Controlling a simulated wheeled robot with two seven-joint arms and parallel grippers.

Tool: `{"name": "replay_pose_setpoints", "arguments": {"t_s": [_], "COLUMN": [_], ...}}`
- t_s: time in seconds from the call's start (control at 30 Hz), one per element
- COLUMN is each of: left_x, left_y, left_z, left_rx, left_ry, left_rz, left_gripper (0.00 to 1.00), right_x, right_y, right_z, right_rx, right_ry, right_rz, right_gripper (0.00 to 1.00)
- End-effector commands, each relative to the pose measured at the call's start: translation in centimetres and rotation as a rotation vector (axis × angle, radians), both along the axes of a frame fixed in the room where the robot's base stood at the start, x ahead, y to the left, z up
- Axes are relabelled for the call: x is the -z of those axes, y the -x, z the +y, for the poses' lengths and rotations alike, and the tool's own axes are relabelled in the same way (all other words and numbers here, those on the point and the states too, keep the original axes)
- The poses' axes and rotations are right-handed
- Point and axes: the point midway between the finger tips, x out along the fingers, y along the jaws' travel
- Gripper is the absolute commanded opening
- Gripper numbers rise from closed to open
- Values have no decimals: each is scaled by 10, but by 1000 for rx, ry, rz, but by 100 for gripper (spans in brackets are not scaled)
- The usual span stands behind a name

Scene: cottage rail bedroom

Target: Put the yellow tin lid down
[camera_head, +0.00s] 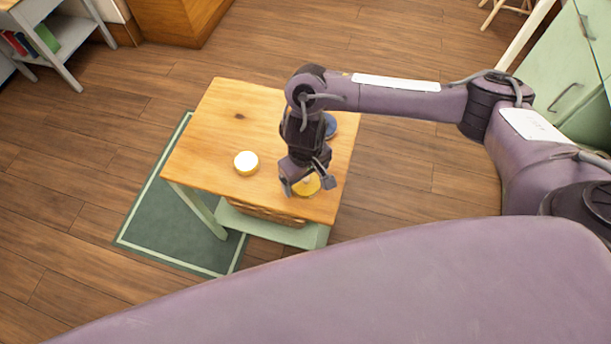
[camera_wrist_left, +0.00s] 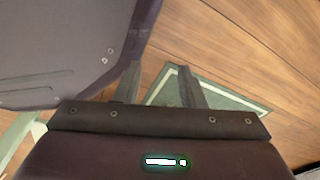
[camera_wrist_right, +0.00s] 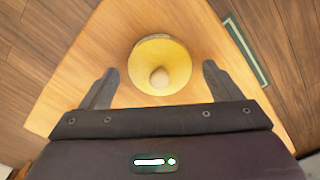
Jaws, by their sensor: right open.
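The yellow tin lid (camera_head: 309,186) lies on the wooden table near its front edge, partly hidden by my right gripper (camera_head: 308,188). In the right wrist view the lid (camera_wrist_right: 178,58) is round, with a pale knob facing up. My right gripper, also in that view (camera_wrist_right: 159,68), is open, with its fingers apart on either side of the lid and not touching it.
The wooden table (camera_head: 205,130) has free room at its left and back. A blue round thing (camera_head: 330,125) sits behind my right arm. A basket (camera_head: 260,212) is on the shelf under the table. A green rug (camera_head: 165,225) lies on the floor.

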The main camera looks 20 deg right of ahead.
Motion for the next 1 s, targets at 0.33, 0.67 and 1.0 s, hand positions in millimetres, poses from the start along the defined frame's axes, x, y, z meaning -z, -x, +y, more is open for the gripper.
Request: {"name": "replay_pose_setpoints", "arguments": {"t_s": [0.33, 0.67, 1.0], "left_x": [-13, -26, -26], "left_y": [67, 66, 65], "left_z": [13, 13, 12], "left_rx": [7, 7, 7], "left_ry": [-7, -7, -6], "left_rz": [39, 38, 38], "left_gripper": [36, 36, 36], "right_x": [-74, -111, -112], "right_y": [-2, -1, -1], "right_z": [0, 0, 0], "right_rx": [-1, 0, 0], "right_ry": [1, 1, 1], "right_rz": [-6, -1, 0], "right_gripper": [85, 85, 85]}}
